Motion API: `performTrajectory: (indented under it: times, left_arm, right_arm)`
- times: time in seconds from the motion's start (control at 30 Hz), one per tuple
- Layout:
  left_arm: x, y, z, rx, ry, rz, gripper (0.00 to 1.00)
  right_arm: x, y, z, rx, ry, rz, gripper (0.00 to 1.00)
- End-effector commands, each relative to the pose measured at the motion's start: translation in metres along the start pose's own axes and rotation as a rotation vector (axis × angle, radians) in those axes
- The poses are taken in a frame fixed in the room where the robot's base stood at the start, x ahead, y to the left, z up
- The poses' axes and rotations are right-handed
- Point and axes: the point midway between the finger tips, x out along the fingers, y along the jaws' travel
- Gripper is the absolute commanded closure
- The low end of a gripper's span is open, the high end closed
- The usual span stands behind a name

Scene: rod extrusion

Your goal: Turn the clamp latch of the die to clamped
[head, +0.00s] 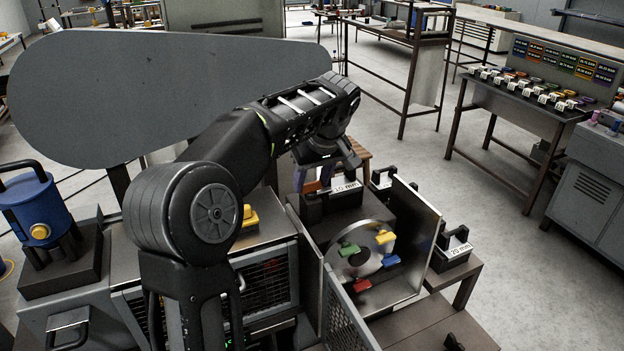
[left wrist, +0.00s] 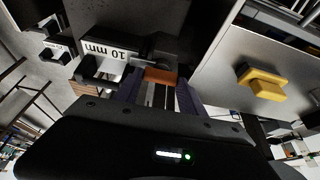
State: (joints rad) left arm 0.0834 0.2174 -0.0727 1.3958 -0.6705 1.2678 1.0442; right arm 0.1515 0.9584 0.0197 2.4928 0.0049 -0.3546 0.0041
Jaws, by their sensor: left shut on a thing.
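My left gripper (head: 322,178) reaches down over the press, behind the disc with coloured knobs. In the left wrist view its two purple fingers (left wrist: 158,95) are shut on a small orange piece, which looks like the clamp latch (left wrist: 160,76). The orange latch also shows in the head view (head: 326,174), partly hidden by the gripper. A dark block with a white "10 mm" label (head: 345,186) is close beside the fingers; the label also shows in the left wrist view (left wrist: 103,49). I cannot tell how far the latch is turned. My right gripper is not clearly seen.
A disc with green, yellow, blue and red knobs (head: 362,250) sits between metal guard plates (head: 416,225). A yellow handle (left wrist: 262,84) is on a metal surface near the gripper. A "20 mm" block (head: 452,250) stands on a side table at right. Open floor lies beyond.

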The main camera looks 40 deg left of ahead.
Motion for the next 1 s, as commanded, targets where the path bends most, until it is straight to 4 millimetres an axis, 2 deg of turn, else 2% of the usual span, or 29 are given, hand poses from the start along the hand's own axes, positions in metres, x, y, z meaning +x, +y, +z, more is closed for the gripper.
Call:
performTrajectory:
  times: [0.03, 0.07, 0.3, 0.67, 0.77, 1.0]
  left_arm:
    - [0.000, 0.000, 0.000, -0.003, 0.000, 0.001, 0.93]
    - [0.000, 0.000, 0.000, -0.002, 0.000, 0.001, 0.51]
    - [0.000, 0.000, 0.000, -0.001, 0.000, 0.001, 0.32]
    - [-0.004, 0.000, 0.000, 0.000, 0.001, 0.002, 0.31]
    - [-0.014, 0.001, 0.000, 0.000, 0.001, 0.003, 0.31]
    - [-0.055, 0.001, 0.000, 0.001, 0.002, 0.005, 0.31]
  right_arm:
    - [0.000, 0.000, 0.000, 0.000, 0.000, 0.000, 0.64]
    - [0.000, 0.000, 0.000, 0.000, 0.000, 0.000, 0.64]
    - [0.000, 0.000, 0.000, 0.000, 0.000, 0.000, 0.64]
    - [0.001, 0.000, 0.000, 0.000, 0.000, 0.000, 0.64]
    - [0.002, 0.001, 0.000, 0.000, 0.000, 0.000, 0.64]
    - [0.003, 0.001, 0.000, -0.001, 0.001, -0.001, 0.64]
